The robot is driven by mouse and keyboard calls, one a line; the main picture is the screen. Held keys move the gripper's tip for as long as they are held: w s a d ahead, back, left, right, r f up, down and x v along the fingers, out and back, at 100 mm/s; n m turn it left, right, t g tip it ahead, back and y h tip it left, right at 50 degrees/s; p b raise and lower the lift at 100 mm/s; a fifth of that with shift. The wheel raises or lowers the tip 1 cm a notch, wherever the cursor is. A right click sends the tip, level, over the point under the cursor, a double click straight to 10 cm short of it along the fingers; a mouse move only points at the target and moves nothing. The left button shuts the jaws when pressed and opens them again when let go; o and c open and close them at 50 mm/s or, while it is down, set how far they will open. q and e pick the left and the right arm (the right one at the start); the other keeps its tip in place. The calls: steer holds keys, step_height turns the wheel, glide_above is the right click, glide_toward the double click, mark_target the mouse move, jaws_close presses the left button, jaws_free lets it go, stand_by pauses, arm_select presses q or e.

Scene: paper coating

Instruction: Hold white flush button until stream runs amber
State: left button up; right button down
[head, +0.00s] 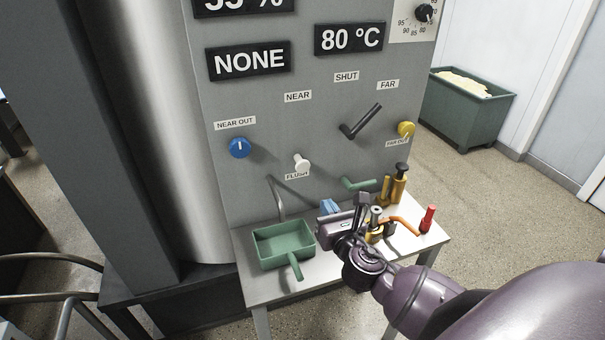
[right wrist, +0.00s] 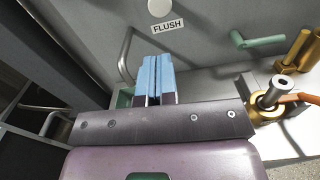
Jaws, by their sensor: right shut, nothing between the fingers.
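The white flush button (head: 302,162) sticks out of the grey panel above its FLUSH label. In the right wrist view the button (right wrist: 160,7) is at the top edge, partly cut off. My right gripper (head: 329,206) is below and slightly right of the button, apart from it. Its blue fingertips (right wrist: 156,75) are together with nothing between them and point toward the panel. A thin metal spout (head: 279,200) bends down over a green scoop-like tray (head: 284,232). I see no amber stream at the spout. My left gripper is out of view.
The panel has a blue knob (head: 240,147), a black lever (head: 361,122), a yellow knob (head: 406,129) and a NONE display (head: 249,61). Brass parts (head: 399,184) and a red-handled tool (head: 428,218) crowd the table's right side. A green bin (head: 465,113) stands behind.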

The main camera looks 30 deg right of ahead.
mark_target(304, 168)
steer(key=shift+n, duration=0.4)
steer(key=shift+w, duration=0.1)
steer(key=x, duration=1.3)
steer(key=shift+w+d+f, duration=0.1)
steer(key=shift+w+d, duration=0.1)
steer(key=shift+w, duration=0.15)
steer(key=shift+w, duration=0.1)
